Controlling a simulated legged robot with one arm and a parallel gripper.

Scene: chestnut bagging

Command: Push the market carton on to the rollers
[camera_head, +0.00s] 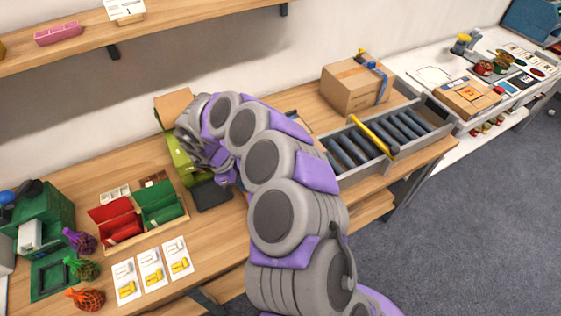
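A roller track (350,157) with dark rollers in a grey frame lies at the right end of the wooden bench. A yellow bar (374,137) lies across it. A closed, taped cardboard carton (352,88) with a blue device on it stands behind the rollers, off them. An open brown flap or box (173,106) shows behind my arm, with a green item (180,160) below it; my arm covers part of both. I cannot tell which box is the market carton. My gripper (196,140) is bent down near the green item, its fingers hidden by my arm.
A red-and-green lidded tray (140,215), white cards (152,266) and net bags (84,268) fill the bench's left side. A shelf (140,35) hangs above. A white table (435,77) with another carton (466,98) stands beyond the rollers.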

